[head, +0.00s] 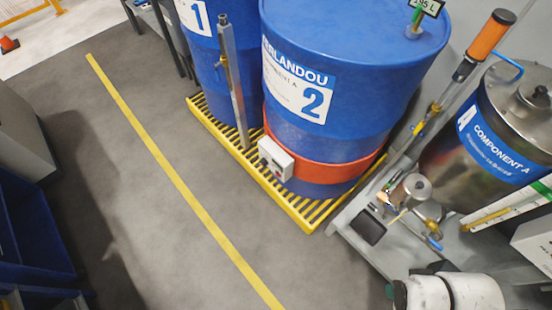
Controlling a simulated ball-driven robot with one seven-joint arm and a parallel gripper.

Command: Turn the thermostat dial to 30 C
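The thermostat box (276,158) is a small white housing on the orange heater band (325,172), which wraps the lower part of blue drum 2 (345,70). A small dark spot on the box's left face may be the dial; its setting is too small to read. The white rounded links of my arm show at the bottom right, well to the right of the box and nearer to me. My gripper is not in view.
Drum 2 and blue drum 1 (201,45) stand on a yellow slatted pallet (305,213). A grey metal post (232,85) rises beside the box. At right, a grey bench (352,243) carries a steel Component A tank (490,120) and fittings. Grey floor (120,190) with a yellow line is clear.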

